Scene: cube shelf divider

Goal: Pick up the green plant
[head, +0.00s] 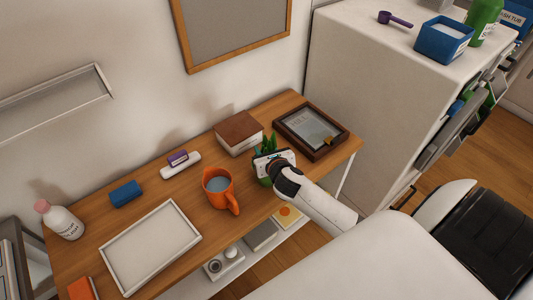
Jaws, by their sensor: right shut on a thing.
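The green plant (269,143) stands on the wooden table, right of the orange mug. Its leaves show behind my right gripper, and a bit of green shows at the gripper's lower left. My right gripper (264,163) comes in from the right and is shut on the plant. The gripper hides most of the plant's lower part, so I cannot tell whether it touches the table. My left gripper is not in view.
An orange mug (219,189) stands close left of the plant. A brown box (239,133) and a dark frame (311,131) are behind and to the right. A white tray (150,247), blue block (126,194) and bottle (60,220) are at left. A white cabinet (375,90) stands right.

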